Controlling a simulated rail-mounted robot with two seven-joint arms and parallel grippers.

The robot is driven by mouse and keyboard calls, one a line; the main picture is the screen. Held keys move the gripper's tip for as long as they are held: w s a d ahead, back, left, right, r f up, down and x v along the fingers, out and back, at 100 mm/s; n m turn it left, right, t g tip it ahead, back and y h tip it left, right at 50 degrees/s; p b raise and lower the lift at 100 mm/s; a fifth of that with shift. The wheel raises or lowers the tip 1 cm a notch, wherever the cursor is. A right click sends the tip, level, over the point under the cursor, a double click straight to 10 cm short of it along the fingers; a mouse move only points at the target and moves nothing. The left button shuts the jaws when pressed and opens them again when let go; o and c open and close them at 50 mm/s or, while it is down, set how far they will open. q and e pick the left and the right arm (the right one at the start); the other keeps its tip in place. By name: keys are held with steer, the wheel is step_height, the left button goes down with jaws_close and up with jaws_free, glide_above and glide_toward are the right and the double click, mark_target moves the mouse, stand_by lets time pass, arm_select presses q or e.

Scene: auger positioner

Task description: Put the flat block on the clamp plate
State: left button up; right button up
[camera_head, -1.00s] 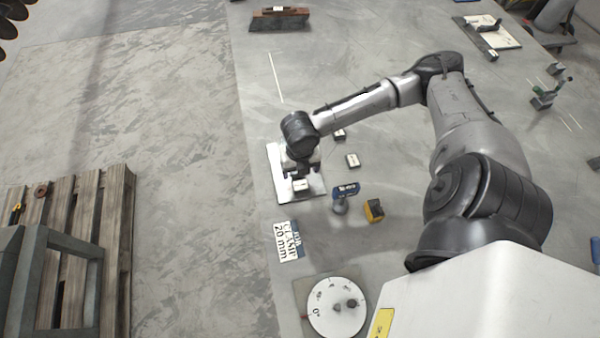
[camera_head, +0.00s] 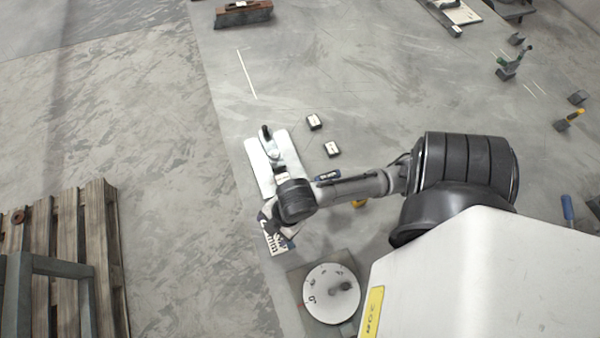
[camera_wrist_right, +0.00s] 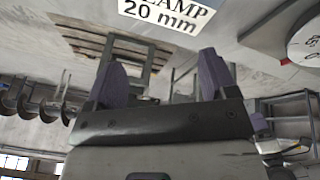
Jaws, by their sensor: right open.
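The pale clamp plate (camera_head: 258,168) lies near the left edge of the grey table, with a dark-handled clamp (camera_head: 268,142) at its upper end. A small light-topped block (camera_head: 282,176) shows at the plate's lower part, partly hidden by my right wrist; it appears to rest on the plate. I cannot tell whether the clamp touches it. My right gripper (camera_head: 267,222) is below the plate, near the clamp label. In the right wrist view its two fingers (camera_wrist_right: 160,75) are apart with nothing between them. My left gripper is out of view.
Two small blocks (camera_head: 314,122) (camera_head: 333,149) sit right of the plate. The clamp 20 mm label (camera_head: 277,245) and a round dial (camera_head: 331,292) lie below it.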

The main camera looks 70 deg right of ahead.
steer(key=s+m, duration=0.2)
steer(key=m, duration=0.1)
steer(key=s+f+m+h, duration=0.1)
steer(key=s+m, duration=0.1)
steer(key=m, duration=0.1)
steer(key=s+m, duration=0.2)
steer(key=m, duration=0.2)
steer(key=shift+d+f+h, duration=0.15)
steer(key=shift+d+h, duration=0.05)
steer(key=shift+h, duration=0.1)
steer(key=shift+s+d+m, duration=0.25)
steer(key=shift+m, duration=0.35)
